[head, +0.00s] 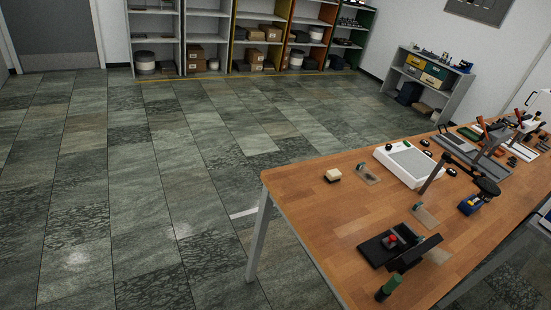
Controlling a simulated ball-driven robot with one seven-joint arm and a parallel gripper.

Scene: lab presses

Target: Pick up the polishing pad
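A small cream block with a darker lower edge (333,174) lies near the far left corner of the wooden workbench (300,187). It looks like the polishing pad, but it is too small to be certain. It stands apart from the things around it, with bare wood on its left and in front. My gripper does not show in this view.
A small plate with a green knob (368,174) and a white flat device (410,162) stand right of the block. A black device with a red knob (391,241) stands nearer. Shelves (207,35) line the back wall. The tiled floor (150,190) left of the bench is clear.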

